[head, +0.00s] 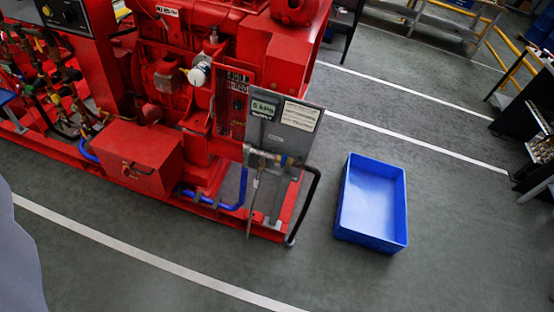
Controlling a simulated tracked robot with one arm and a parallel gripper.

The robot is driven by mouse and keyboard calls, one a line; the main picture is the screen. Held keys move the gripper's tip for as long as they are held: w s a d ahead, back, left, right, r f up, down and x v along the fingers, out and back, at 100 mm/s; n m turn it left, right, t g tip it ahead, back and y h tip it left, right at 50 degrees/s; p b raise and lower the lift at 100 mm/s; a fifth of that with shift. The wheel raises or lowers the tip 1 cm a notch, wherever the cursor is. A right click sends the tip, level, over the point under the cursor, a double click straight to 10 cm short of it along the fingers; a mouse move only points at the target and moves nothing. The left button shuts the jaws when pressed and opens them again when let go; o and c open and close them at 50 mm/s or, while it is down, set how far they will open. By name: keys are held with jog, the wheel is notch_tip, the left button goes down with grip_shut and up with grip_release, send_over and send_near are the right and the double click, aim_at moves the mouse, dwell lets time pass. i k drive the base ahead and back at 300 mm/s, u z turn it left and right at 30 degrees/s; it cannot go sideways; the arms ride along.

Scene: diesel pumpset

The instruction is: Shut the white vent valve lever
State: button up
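A red diesel pumpset (150,160) stands on a red skid at the left and middle. At its right end, small valve fittings (266,158) sit on a pipe in front of a grey panel (296,130) with two labels. A thin pale piece (254,190) hangs almost straight down below the fittings; at this size I cannot tell whether it is the white vent valve lever or a tube. A black hose (315,190) curves from the fittings down to the floor. My gripper is not in view.
An empty blue crate (341,212) stands on the floor right of the pumpset, with a gap between. Dark shelving (540,130) is at the right edge and yellow rails (510,50) at the upper right. The grey floor in front is clear.

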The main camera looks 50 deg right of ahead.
aim_at(255, 181)
jog(key=z, duration=0.05)
jog(key=k, duration=0.4)
jog(key=z, duration=0.9)
jog(key=i, duration=1)
jog(key=z, duration=0.5)
jog(key=k, duration=0.6)
jog(key=z, duration=0.35)
jog(key=i, duration=0.3)
